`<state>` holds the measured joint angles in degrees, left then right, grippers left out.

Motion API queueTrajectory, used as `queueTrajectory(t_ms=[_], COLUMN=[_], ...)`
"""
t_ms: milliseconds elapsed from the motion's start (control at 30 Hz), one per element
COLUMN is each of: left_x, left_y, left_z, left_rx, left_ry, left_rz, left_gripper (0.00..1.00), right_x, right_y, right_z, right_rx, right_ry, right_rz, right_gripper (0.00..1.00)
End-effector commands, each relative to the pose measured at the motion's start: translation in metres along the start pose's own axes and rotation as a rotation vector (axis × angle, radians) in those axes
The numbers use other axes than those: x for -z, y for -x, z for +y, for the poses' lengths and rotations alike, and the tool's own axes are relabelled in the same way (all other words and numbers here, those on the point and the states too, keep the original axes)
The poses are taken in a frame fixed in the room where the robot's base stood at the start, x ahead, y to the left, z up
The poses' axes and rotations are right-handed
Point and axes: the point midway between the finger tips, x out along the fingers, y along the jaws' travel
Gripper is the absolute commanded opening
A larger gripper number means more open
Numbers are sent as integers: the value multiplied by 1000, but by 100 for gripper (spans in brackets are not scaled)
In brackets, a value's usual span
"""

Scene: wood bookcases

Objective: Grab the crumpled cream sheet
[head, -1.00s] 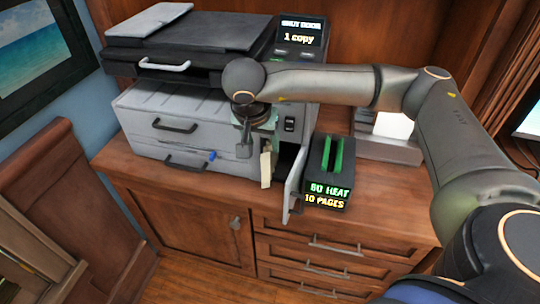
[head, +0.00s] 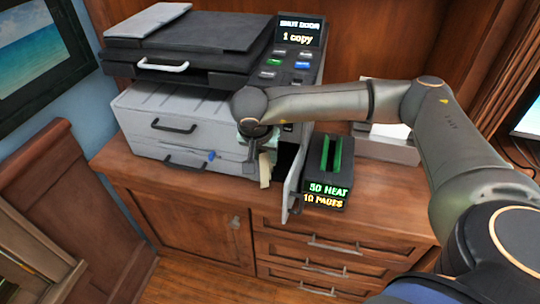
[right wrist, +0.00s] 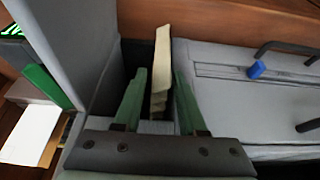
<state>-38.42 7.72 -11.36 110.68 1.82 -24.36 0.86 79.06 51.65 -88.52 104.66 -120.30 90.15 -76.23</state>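The crumpled cream sheet (head: 265,171) sticks out of the open side of the grey printer (head: 190,128), beside its open door (head: 294,186). It also shows in the right wrist view (right wrist: 161,60) as a narrow, folded upright strip. My right gripper (right wrist: 160,84) is open, with its green fingers on either side of the sheet's lower part; I see no clear grip on it. In the head view my right gripper (head: 256,165) is at the printer's open side and partly hides the sheet. My left gripper is not in view.
The open door (right wrist: 60,50) stands close to the left of my right gripper. A dark box with green strips (head: 327,172) stands right of the door. A blue knob (right wrist: 256,70) is on the printer's front. Drawers with handles (head: 335,248) are below the wooden top.

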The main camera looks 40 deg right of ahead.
Motion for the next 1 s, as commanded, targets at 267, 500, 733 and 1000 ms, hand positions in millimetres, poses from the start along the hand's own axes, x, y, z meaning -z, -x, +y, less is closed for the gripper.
queueTrajectory(t_ms=[267, 500, 733, 1000], left_x=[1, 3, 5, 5], left_y=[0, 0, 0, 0], left_z=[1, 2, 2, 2], left_rx=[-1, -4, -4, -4], left_ry=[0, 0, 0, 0], left_rz=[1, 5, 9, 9], left_gripper=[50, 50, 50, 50], right_x=[0, 0, 0, 0], right_y=[0, 0, 0, 0], right_z=[0, 0, 0, 0], right_rx=[1, 1, 1, 0], right_ry=[0, 0, 0, 0], right_rz=[0, 0, 0, 0], right_gripper=[8, 0, 0, 0])
